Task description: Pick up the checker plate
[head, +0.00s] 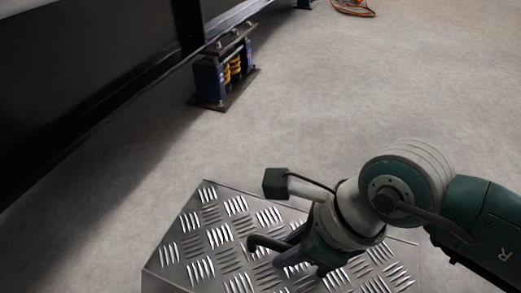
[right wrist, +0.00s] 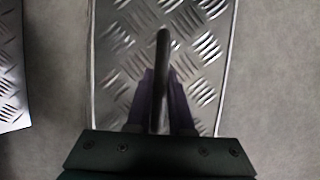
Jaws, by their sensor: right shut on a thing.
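The checker plate (head: 213,237), a silver sheet with raised bar tread, fills the bottom of the head view and is partly hidden by my right arm. My right gripper (head: 290,252) is over it, pointing down. A dark rod-like handle (head: 262,242) sticks out from the gripper. In the right wrist view the handle (right wrist: 162,50) runs between the two purplish fingers, which are shut on it, with tread plate (right wrist: 122,60) behind. I cannot tell whether the plate is clear of the floor. My left gripper is not in view.
A blue mount with yellow springs (head: 232,70) stands on the floor under a long black frame (head: 100,90) at the left. An orange cable (head: 353,8) lies at the top. Another tread surface (right wrist: 12,80) shows left in the wrist view. Grey floor (head: 370,90) is clear at right.

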